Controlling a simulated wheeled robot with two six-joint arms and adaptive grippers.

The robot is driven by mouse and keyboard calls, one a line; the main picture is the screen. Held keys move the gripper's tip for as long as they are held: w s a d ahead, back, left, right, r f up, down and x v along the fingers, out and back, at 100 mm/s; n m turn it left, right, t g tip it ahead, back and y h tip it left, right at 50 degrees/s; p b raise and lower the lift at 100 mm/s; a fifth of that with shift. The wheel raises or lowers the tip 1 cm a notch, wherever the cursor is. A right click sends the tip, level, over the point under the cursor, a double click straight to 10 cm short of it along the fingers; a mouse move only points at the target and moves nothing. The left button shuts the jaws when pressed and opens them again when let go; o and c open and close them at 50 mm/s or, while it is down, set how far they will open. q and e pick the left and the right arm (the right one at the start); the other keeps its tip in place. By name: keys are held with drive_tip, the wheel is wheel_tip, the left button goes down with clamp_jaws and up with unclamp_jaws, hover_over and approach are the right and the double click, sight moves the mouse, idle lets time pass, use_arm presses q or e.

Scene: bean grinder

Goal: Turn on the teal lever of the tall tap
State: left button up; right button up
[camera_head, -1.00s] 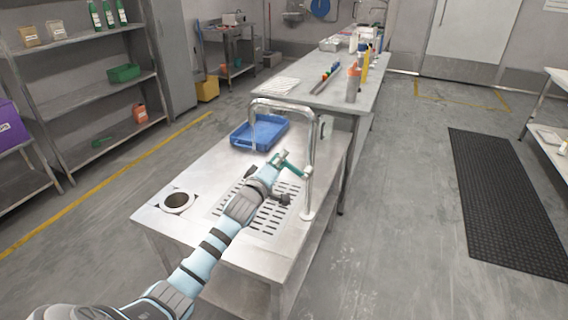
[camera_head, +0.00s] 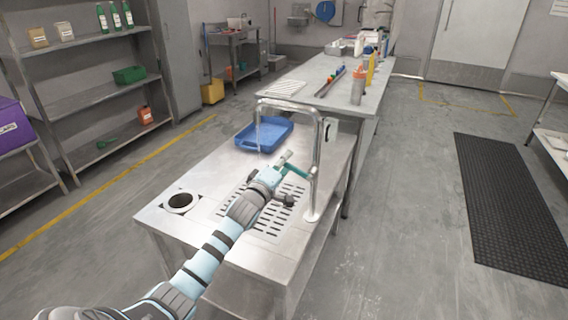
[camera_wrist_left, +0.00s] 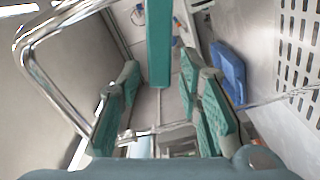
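The tall chrome tap (camera_head: 317,150) stands at the right edge of the steel worktop, its spout arching to the left. Its teal lever (camera_head: 295,171) sticks out from the post towards my left gripper (camera_head: 284,160). In the left wrist view the lever (camera_wrist_left: 159,45) comes down from the top as a teal bar. Its end shows between the spread teal fingers of my left gripper (camera_wrist_left: 160,105), with gaps on both sides. I see no finger touching it; the depth is hard to judge. My right gripper is out of view.
A blue tray (camera_head: 264,135) lies behind the drain slots (camera_head: 270,222) on the worktop (camera_head: 190,240). A round hole (camera_head: 181,201) is at the front left. A longer table (camera_head: 325,77) with bottles stands behind. The floor to the right is clear around a black mat (camera_head: 520,205).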

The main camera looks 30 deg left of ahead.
use_arm(q)
drive_tip(key=s+d, duration=0.2)
drive_tip(key=s, duration=0.9)
drive_tip(key=shift+s, duration=0.4)
